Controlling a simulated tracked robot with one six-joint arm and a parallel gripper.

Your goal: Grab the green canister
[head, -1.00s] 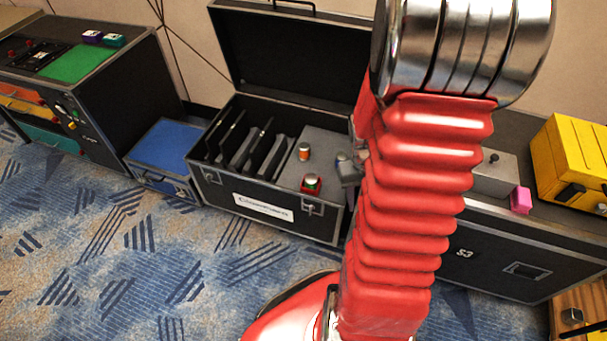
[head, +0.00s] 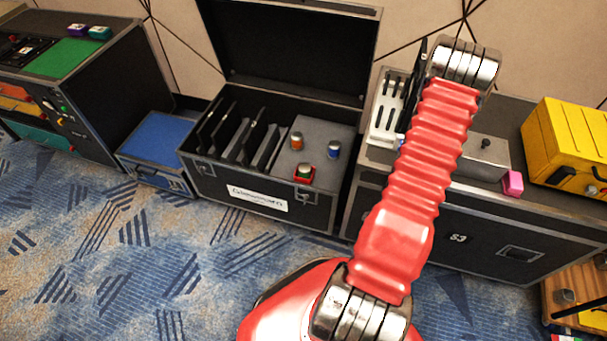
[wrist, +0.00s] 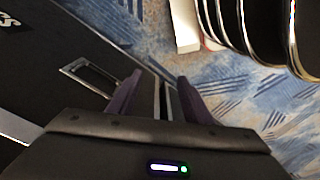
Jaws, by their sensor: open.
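The green canister (head: 304,170) stands upright in a small red square holder on the grey panel at the right side of the open black case (head: 200,173). Its top is pale. An orange canister (head: 296,141) stands just behind it and a blue canister (head: 334,150) behind it to the right. My gripper (wrist: 158,90) shows in the wrist view with its two purple fingers apart and nothing between them. Carpet and the front of a black case are beyond the fingers. The head view does not show the fingers clearly. The wrist view shows no canister.
A black case marked S3 (head: 430,235) stands right of the open case, bearing a white slotted rack (head: 384,112), a grey box (head: 484,158), a pink block (head: 513,183) and a yellow case (head: 575,145). A blue box (head: 158,140) stands left. The carpet in front is clear.

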